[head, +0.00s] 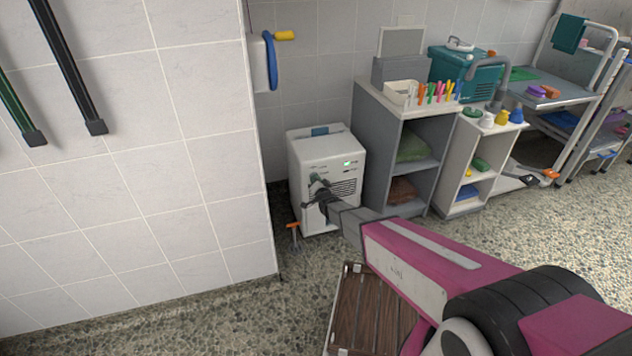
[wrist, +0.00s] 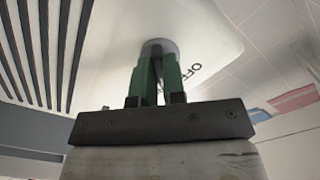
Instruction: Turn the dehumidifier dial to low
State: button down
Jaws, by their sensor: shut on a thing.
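The dehumidifier (head: 322,150) is a white box on the floor against the tiled wall, with a small green display and a dark slatted grille on its front. My gripper (head: 318,181) reaches its front from the lower right and covers most of the dial. In the wrist view the green fingers of my gripper (wrist: 154,75) are shut on the round grey dial (wrist: 158,45). Lettering that seems to read OFF shows just right of the dial on the white panel (wrist: 205,40). The dial's pointer and its other markings are hidden, so I cannot tell its setting.
A grey shelf unit (head: 373,150) with towels stands close on the dehumidifier's right. A wall corner (head: 262,190) juts out at its left. An orange-handled tool (head: 294,228) stands at its front left. A wooden slatted crate (head: 362,312) lies on the floor under my arm.

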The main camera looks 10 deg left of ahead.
jog(key=c, duration=1.2)
grip_release()
jog(key=v, duration=1)
jog(key=shift+s+d, duration=0.2)
jog(key=shift+s, duration=0.15)
jog(key=shift+d, duration=0.1)
